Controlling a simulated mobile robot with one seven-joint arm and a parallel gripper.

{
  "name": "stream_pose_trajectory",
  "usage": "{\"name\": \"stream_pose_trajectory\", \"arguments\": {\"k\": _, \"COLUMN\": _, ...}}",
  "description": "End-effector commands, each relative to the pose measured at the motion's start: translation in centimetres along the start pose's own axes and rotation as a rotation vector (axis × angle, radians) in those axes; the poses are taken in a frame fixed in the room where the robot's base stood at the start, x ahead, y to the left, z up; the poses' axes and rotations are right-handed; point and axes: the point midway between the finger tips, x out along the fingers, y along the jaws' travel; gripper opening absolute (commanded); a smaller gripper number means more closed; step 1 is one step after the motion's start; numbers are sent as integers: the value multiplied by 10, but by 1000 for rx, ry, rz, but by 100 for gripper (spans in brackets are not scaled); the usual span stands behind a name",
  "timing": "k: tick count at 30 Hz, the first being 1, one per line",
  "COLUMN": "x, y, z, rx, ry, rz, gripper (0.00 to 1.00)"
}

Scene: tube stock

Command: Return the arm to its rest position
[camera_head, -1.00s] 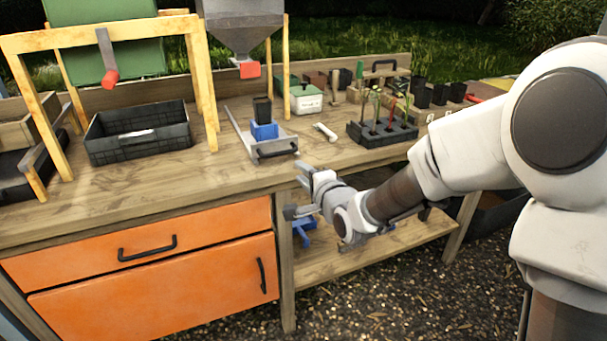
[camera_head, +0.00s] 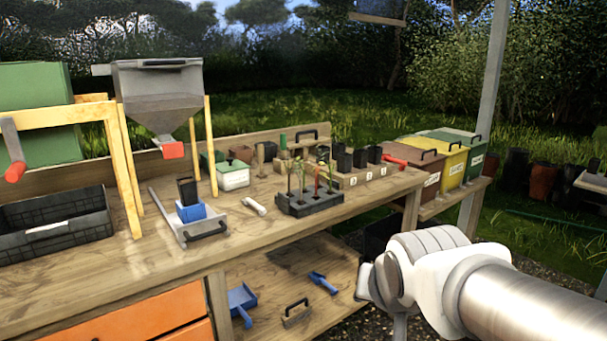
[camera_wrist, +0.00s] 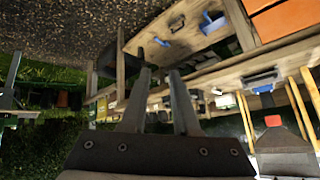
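My arm (camera_head: 520,305) reaches in from the lower right in the head view, in front of the bench's right end. My gripper (camera_head: 372,300) is at its left end, its fingers partly hidden and foreshortened. The wrist view shows my gripper (camera_wrist: 160,74) with two fingers apart and nothing held between them. In that view the bench and garden appear upside down. The fingers seem clear of the bench and touch nothing that I can see.
The wooden bench (camera_head: 110,262) carries a black crate (camera_head: 52,238), a hopper (camera_head: 158,95), a blue block with a black pot (camera_head: 187,190) and a seedling tray (camera_head: 310,203). A lower shelf (camera_head: 275,275) holds blue tools. Lidded bins (camera_head: 412,172) stand at the right.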

Motion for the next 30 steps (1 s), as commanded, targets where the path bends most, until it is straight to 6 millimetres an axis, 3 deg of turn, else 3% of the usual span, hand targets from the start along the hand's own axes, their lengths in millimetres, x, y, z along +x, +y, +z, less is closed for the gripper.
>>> {"name": "stream_pose_trajectory", "arguments": {"k": 3, "x": -30, "y": 26, "z": 28, "rx": -83, "ry": -67, "rz": 36, "gripper": 29}}
{"name": "stream_pose_trajectory", "arguments": {"k": 10, "x": -72, "y": 57, "z": 85, "rx": -229, "ry": -209, "rz": 36, "gripper": 29}}
{"name": "stream_pose_trajectory", "arguments": {"k": 12, "x": -90, "y": 52, "z": 67, "rx": -232, "ry": -213, "rz": 37, "gripper": 29}}
{"name": "stream_pose_trajectory", "arguments": {"k": 24, "x": -163, "y": 36, "z": 6, "rx": -230, "ry": -212, "rz": 38, "gripper": 29}}
{"name": "stream_pose_trajectory", "arguments": {"k": 30, "x": -191, "y": 30, "z": -17, "rx": -230, "ry": -212, "rz": 38, "gripper": 29}}
